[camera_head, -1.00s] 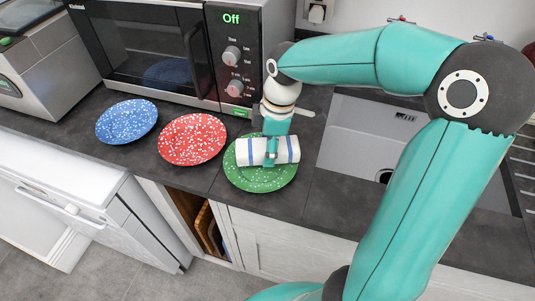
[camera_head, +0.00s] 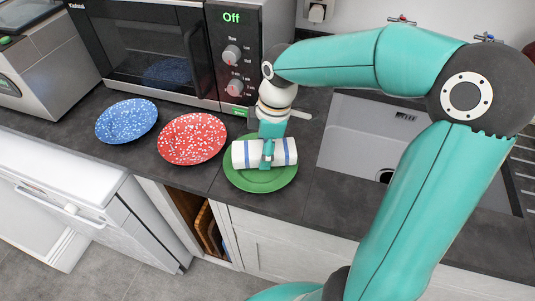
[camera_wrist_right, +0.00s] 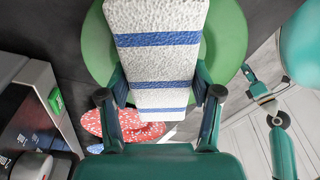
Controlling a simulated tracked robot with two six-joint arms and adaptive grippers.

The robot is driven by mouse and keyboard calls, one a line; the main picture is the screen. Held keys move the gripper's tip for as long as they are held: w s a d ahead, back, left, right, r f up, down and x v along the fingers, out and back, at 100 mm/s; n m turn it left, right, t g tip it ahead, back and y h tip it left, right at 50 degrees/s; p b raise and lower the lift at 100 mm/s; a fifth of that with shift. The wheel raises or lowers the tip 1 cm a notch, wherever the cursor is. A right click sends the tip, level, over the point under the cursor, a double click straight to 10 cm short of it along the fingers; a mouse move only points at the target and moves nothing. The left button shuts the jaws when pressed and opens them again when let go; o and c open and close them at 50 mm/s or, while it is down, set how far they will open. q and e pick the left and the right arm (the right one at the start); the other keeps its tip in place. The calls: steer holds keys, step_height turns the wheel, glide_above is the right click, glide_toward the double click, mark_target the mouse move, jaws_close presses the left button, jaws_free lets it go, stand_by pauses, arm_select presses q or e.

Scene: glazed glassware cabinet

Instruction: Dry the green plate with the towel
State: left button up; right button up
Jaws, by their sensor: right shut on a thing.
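The green plate (camera_head: 258,184) lies on the dark worktop in front of the microwave; its visible surface looks plain green, without white specks. The rolled towel (camera_head: 285,151), white with blue stripes, lies across it. My right gripper (camera_head: 267,158) is over the plate, shut on the towel around its middle. In the right wrist view, the towel (camera_wrist_right: 160,68) sits between the two fingers (camera_wrist_right: 160,88) with the green plate (camera_wrist_right: 228,40) behind it. The towel hides the plate's middle.
A red plate (camera_head: 192,139) and a blue plate (camera_head: 126,121), both white-speckled, lie to the left. The microwave (camera_head: 150,50) stands close behind. The sink (camera_head: 360,140) is to the right, partly behind my right arm. The worktop's front edge is near the green plate.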

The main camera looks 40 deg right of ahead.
stand_by(0.3)
step_height(320, 180, up, 10)
steer(key=p, duration=0.8)
steer(key=shift+f, duration=0.1)
